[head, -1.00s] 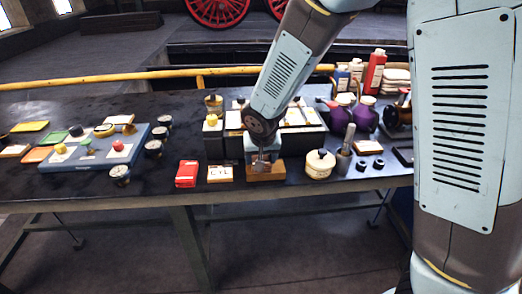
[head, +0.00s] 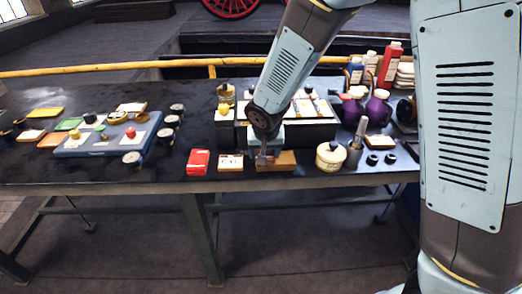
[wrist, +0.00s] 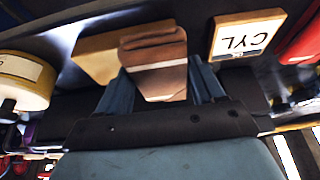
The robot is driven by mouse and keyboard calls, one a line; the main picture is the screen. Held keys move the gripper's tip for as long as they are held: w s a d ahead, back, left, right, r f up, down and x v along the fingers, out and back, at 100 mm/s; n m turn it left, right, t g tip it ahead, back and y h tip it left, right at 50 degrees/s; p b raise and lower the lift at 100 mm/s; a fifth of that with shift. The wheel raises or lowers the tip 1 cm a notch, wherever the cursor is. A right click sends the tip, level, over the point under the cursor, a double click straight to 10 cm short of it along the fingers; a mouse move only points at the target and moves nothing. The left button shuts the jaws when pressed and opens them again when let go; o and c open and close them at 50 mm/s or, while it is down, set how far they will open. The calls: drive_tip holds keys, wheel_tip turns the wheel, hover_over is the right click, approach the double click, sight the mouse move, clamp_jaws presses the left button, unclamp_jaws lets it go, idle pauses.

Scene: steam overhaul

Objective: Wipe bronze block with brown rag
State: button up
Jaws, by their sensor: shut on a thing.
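My gripper (head: 263,154) points down over the bench near its front edge. In the wrist view its two blue fingers (wrist: 160,88) are shut on the folded brown rag (wrist: 155,65). The bronze block (head: 284,160) lies on the bench under the gripper, which is over its left end in the head view. In the wrist view the block (wrist: 95,60) shows beside and partly behind the rag. The rag looks to be on or just above the block; contact is hard to tell.
A block labelled CYL (wrist: 245,35) and a red box (head: 198,162) stand left of the bronze block. A cream round tin (head: 330,157) stands to its right. A black case (head: 315,132) is behind. A blue tray (head: 85,146) lies farther left.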

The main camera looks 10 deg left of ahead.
sight(272, 151)
drive_tip(key=shift+w+d, duration=0.2)
drive_tip(key=shift+d, duration=0.65)
drive_tip(key=shift+w+d+r, duration=0.1)
drive_tip(key=shift+d+r, duration=0.05)
drive_tip(key=shift+r, duration=3.65)
